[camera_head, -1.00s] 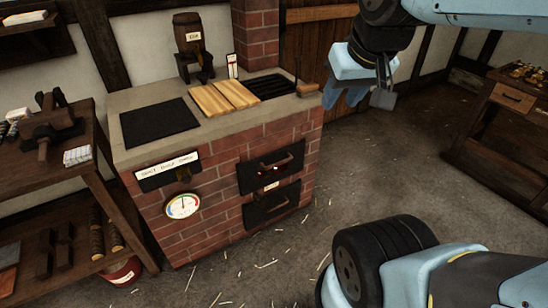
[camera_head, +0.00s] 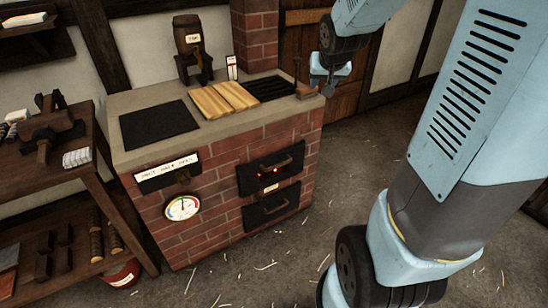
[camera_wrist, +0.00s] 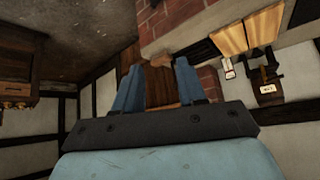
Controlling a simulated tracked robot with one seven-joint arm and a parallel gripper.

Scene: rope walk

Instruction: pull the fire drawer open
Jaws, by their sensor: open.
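The brick stove (camera_head: 215,200) stands in the middle of the head view. Its right front has two dark metal fronts with bar handles, one above the other. The upper front (camera_head: 248,183) shows a red glow at a slot. The lower front (camera_head: 262,213) carries a small label, too small to read. Both look shut. My gripper (camera_head: 328,88) is at the stove's far right corner, above and apart from both handles. In the wrist view my gripper (camera_wrist: 158,88) has its two blue fingers spread, with nothing between them. Neither handle is clearly seen in the wrist view.
On the stove top lie wooden slats (camera_head: 222,100) and a black plate (camera_head: 158,125). A small cask (camera_head: 187,38) stands behind, and a dial (camera_head: 183,207) is on the front. A workbench (camera_head: 85,165) stands left. The straw-strewn floor (camera_head: 285,265) before the stove is clear.

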